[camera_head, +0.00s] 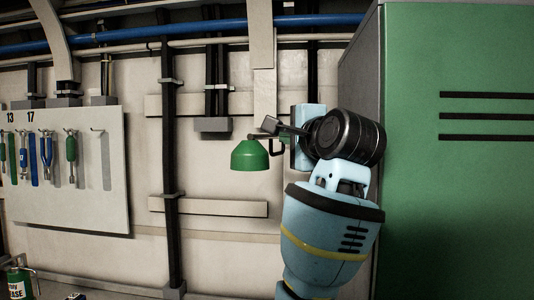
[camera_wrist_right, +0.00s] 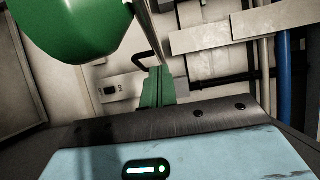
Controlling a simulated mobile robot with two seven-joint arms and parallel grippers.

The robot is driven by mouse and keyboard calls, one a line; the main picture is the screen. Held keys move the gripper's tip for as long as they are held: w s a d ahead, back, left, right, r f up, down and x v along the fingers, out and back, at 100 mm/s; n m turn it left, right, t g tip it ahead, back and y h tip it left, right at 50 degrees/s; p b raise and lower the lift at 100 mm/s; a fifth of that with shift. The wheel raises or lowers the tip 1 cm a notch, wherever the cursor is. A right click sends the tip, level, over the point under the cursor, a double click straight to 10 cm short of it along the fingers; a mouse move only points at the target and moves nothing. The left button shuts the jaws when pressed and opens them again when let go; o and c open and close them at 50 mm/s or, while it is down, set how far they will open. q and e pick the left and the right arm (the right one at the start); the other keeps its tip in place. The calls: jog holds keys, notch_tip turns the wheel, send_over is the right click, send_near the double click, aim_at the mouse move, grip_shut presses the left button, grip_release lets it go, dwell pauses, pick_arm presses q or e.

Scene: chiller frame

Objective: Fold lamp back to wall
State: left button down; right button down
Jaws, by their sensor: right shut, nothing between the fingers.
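The lamp has a green bell-shaped shade (camera_head: 250,155) hanging open side down, left of my right gripper in the head view. A thin dark arm runs from the shade towards the wall on the right, partly hidden by my gripper. My right gripper (camera_head: 271,125) is shut and empty, its fingers pointing left just above and right of the shade. I cannot tell whether they touch the lamp arm. In the right wrist view the shade (camera_wrist_right: 70,25) fills the upper left, close to the camera. My left gripper is not in view.
A tall green cabinet (camera_head: 460,190) stands close on the right of my right arm. A tool board (camera_head: 70,200) with hanging tools is at the left. Blue pipes (camera_head: 200,30) and dark vertical rails (camera_head: 170,160) run along the wall. Space left of the shade looks free.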

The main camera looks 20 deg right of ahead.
aim_at(264, 137)
dwell(0.5)
jog(key=shift+w+a, duration=1.8)
jog(key=shift+a, duration=0.15)
jog(key=w+a, duration=0.2)
jog(key=w, duration=0.1)
jog(key=w+a, duration=0.1)
jog(key=shift+w, duration=0.25)
jog(key=w, duration=0.1)
jog(key=w+a, duration=0.1)
jog(key=w, duration=0.2)
jog(key=shift+w+a, duration=0.3)
jog(key=shift+a, duration=0.1)
